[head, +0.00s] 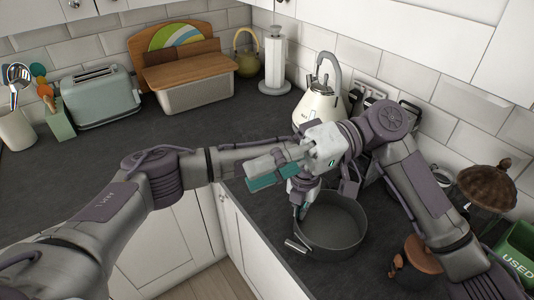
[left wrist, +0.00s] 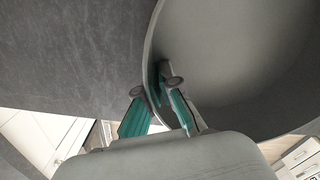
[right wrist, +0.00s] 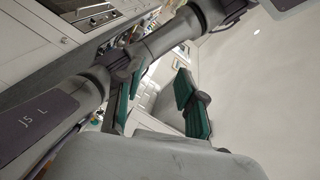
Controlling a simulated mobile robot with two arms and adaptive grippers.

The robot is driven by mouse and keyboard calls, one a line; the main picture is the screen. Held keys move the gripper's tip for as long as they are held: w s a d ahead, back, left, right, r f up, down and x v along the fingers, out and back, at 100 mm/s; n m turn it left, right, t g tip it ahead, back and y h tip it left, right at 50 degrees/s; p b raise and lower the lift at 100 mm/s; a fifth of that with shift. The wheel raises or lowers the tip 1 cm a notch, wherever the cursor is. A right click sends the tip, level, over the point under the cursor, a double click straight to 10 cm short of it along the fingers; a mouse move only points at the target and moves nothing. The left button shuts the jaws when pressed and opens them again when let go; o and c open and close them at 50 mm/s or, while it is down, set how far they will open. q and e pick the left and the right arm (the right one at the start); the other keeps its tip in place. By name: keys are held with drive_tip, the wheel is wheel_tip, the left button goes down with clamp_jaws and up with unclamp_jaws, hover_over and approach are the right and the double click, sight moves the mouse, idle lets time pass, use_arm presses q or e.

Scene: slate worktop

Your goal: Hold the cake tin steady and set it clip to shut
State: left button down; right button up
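The cake tin (head: 345,245) is a dark grey round tin, open at the top and empty, near the worktop's front edge. Its clip (head: 297,245) is a small pale lever that stands out from the wall at the tin's left front. My left gripper (head: 302,208) points down at the tin's left rim. In the left wrist view its fingers (left wrist: 153,92) sit on either side of the tin wall (left wrist: 153,35), closed on it. My right gripper (head: 273,176) is open and empty, above and left of the tin; the right wrist view shows a wide gap between its fingers (right wrist: 156,98).
A cream kettle (head: 318,103) stands behind the tin. A copper-lidded pot (head: 424,254), a brown domed item (head: 488,187) and a green box (head: 516,250) stand to the right. My arms cross close together above the tin.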

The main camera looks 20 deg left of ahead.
drive_tip(key=shift+w+r+m+y, duration=0.6)
drive_tip(key=shift+w+r+y, duration=0.2)
drive_tip(key=shift+r+y, duration=0.15)
drive_tip(key=o, duration=0.4)
drive_tip(key=shift+s+a+f+t, duration=0.1)
drive_tip(key=shift+f+t, duration=0.05)
drive_tip(key=shift+t, duration=0.15)
drive_tip(key=o, duration=0.5)
drive_tip(key=f+m+h, duration=0.1)
drive_tip(key=f, duration=0.1)
drive_tip(key=s+a+f+t+h, duration=0.1)
drive_tip(key=f+m+h, duration=0.1)
drive_tip(key=f+h, duration=0.1)
drive_tip(key=shift+s+a+f+m+t, duration=0.15)
drive_tip(key=shift+s+f+m+t, duration=0.05)
drive_tip(key=shift+f+m+t, duration=0.1)
drive_tip(key=m+t+h, duration=0.9)
drive_tip(key=m+h, duration=0.1)
drive_tip(key=m, duration=0.1)
hover_over(296, 246)
wheel_tip(296, 246, down, 13)
wheel_tip(296, 246, down, 12)
drive_tip(key=shift+r, duration=0.2)
